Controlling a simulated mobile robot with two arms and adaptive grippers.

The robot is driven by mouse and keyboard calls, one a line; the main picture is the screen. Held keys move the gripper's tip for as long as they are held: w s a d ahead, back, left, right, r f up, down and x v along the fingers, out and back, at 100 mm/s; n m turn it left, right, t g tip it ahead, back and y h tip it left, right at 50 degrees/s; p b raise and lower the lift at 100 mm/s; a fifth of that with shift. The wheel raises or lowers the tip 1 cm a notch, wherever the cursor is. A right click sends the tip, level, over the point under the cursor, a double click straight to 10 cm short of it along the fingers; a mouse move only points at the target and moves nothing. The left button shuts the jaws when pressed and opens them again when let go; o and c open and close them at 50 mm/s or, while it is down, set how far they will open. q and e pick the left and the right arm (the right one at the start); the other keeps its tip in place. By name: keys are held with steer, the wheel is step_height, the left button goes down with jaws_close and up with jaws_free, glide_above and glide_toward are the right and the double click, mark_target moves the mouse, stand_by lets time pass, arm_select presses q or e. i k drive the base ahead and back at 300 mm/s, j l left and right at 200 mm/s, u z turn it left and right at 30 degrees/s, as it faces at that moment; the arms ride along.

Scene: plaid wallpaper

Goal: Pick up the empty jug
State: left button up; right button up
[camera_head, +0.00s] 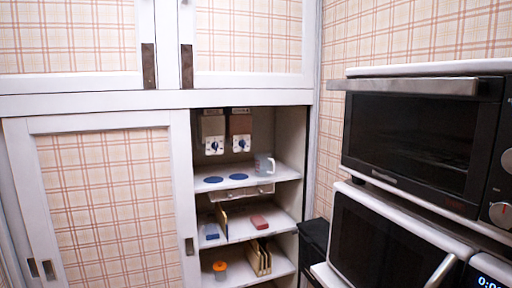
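A small clear jug or measuring cup (264,164) stands upright at the right of the upper open shelf (283,173) in the white cabinet. It looks empty, but it is too small to be certain. Neither of my grippers shows in the head view.
Two blue discs (213,180) lie left of the jug, below two wall dispensers (214,134) with blue knobs. Lower shelves hold a red item (259,222), a blue item (211,231) and an orange-topped container (220,270). A toaster oven (425,135) above a microwave (385,245) blocks the right. A sliding door (110,205) covers the left.

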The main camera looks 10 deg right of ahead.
mark_target(262, 160)
steer(key=i+j+z, duration=0.25)
steer(key=i, duration=0.4)
steer(key=i+j+z, duration=0.25)
steer(key=i+j, duration=0.35)
